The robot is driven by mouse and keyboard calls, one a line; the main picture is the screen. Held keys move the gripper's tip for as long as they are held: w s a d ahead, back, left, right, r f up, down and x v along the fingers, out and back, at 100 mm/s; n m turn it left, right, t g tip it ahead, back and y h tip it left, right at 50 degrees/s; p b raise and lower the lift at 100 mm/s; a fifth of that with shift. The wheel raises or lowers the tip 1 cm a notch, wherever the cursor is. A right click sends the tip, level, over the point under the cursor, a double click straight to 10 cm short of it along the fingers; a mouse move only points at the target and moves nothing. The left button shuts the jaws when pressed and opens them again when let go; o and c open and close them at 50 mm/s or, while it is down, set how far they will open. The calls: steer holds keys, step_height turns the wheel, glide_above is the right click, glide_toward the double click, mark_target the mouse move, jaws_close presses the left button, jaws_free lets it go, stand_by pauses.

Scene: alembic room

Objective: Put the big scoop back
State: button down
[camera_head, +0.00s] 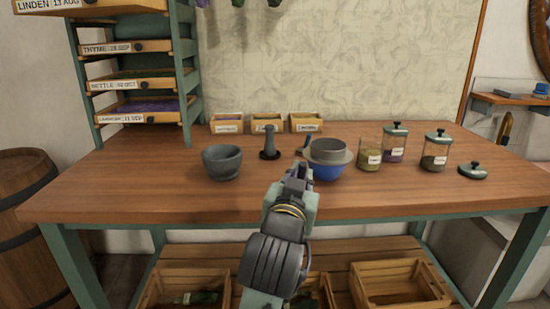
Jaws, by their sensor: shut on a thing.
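My gripper (303,163) reaches over the front of the table, its fingertips just left of a blue bowl (326,173). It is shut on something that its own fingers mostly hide. A small dark piece shows at the fingertips, and I cannot tell whether it is a handle or part of a finger. I cannot make out a big scoop for certain. A round grey vessel (329,151) sits in or on the blue bowl, right by the fingertips. Whether the fingers touch it is unclear.
A grey mortar (222,163) and dark pestle (269,142) stand left of my gripper. Several lidded jars, one open jar (370,154) and a loose lid (473,170) stand right. Small labelled boxes (268,123) line the back. The table's (130,187) front left is clear.

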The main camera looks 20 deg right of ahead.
steer(key=shift+w+a+f+p, duration=0.25)
steer(key=shift+w+f+p, duration=0.45)
steer(key=shift+w, duration=1.15)
steer(key=shift+w+a+f+p, duration=0.4)
steer(key=shift+w+f, duration=0.45)
steer(key=shift+w, duration=1.05)
steer(key=shift+w+a+f+p, duration=0.15)
steer(key=shift+w+f+p, duration=0.6)
steer(key=shift+w, duration=1.1)
steer(key=shift+f, duration=0.15)
steer(key=shift+f, duration=0.15)
steer(key=c, duration=1.6)
jaws_free()
